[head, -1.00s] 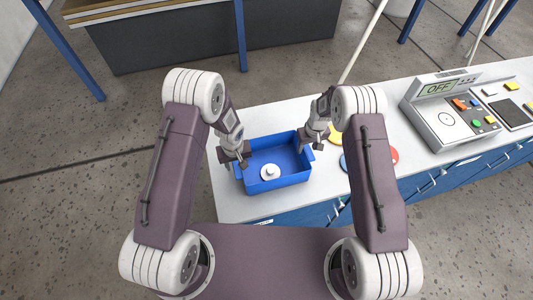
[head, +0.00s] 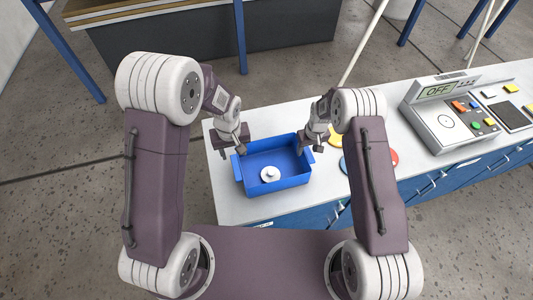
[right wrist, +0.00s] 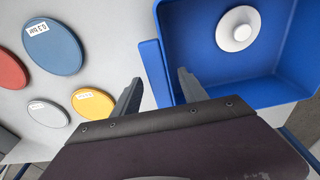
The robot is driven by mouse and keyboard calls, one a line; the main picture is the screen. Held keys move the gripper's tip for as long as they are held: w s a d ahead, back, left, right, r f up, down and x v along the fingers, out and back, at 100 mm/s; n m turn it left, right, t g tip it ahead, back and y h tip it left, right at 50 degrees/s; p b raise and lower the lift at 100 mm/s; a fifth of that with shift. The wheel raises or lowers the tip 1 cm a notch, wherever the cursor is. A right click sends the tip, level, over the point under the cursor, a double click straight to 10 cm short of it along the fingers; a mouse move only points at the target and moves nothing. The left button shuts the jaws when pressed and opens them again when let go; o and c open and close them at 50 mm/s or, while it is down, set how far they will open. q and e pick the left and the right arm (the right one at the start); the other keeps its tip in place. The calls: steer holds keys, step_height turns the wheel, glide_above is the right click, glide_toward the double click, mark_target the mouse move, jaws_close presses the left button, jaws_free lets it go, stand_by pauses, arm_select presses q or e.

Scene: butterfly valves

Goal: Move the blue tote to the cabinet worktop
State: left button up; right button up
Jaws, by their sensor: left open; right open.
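The blue tote (head: 292,182) sits on the white worktop of the blue cabinet (head: 232,207), near its left end. A small white round object (head: 270,174) lies inside it, and the tote also shows in the right wrist view (right wrist: 205,75). My left gripper (head: 232,150) is open and empty, above the tote's left far corner and apart from its left handle. My right gripper (head: 306,147) is open at the tote's right side. In the right wrist view its fingers (right wrist: 158,92) stand on either side of the tote's handle flap; whether they touch it is unclear.
Coloured discs, blue (right wrist: 52,46), yellow (right wrist: 93,105), red (right wrist: 10,70) and grey (right wrist: 48,113), lie right of the tote. A scale reading OFF (head: 445,115) stands farther right. A bench with blue legs (head: 240,40) is behind, across the floor.

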step_height(320, 180, up, 12)
steer(key=s, duration=0.1)
steer(key=shift+s+d, duration=0.2)
stand_by(0.4)
